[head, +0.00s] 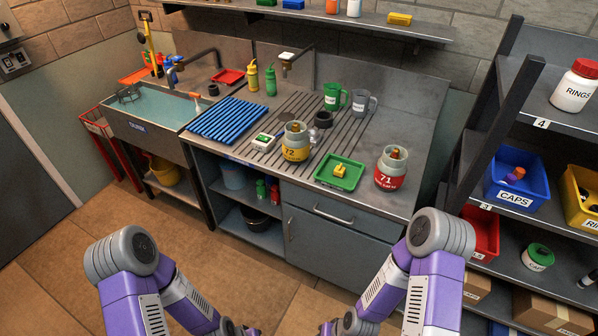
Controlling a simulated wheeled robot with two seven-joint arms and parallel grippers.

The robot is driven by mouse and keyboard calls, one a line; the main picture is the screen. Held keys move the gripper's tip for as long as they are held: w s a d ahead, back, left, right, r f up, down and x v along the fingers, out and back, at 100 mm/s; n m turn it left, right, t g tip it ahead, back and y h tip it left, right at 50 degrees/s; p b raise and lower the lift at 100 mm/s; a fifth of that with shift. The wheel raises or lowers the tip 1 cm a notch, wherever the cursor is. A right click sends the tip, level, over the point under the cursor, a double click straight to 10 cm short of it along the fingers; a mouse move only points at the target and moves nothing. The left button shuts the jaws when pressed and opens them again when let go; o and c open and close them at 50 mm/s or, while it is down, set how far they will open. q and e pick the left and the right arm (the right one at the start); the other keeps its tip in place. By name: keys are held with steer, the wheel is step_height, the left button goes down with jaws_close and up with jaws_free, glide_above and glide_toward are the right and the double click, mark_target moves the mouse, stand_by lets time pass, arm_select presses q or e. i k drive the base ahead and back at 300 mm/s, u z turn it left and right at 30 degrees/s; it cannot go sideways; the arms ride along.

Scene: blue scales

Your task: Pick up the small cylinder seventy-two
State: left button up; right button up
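The small cylinder seventy-two (296,142) stands upright on the steel counter (385,125). It is grey with a yellow band marked 72 and a brass valve on top. A similar cylinder with a red band marked 71 (390,170) stands upright near the counter's right end. My two purple arms come in at the bottom left and bottom right, well below and in front of the counter. Both bend inward and down to the bottom edge. Nothing touches cylinder seventy-two from my arms.
A green tray (324,182) holding a yellow piece lies between the cylinders. A white device (263,142) sits left of seventy-two; a dark round piece (323,119) and mugs stand behind. A blue ribbed mat (228,120) and sink lie left. A shelf rack (481,130) stands right.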

mark_target(297, 141)
steer(key=u, duration=0.8)
steer(key=i, duration=1.25)
steer(key=z, duration=0.35)
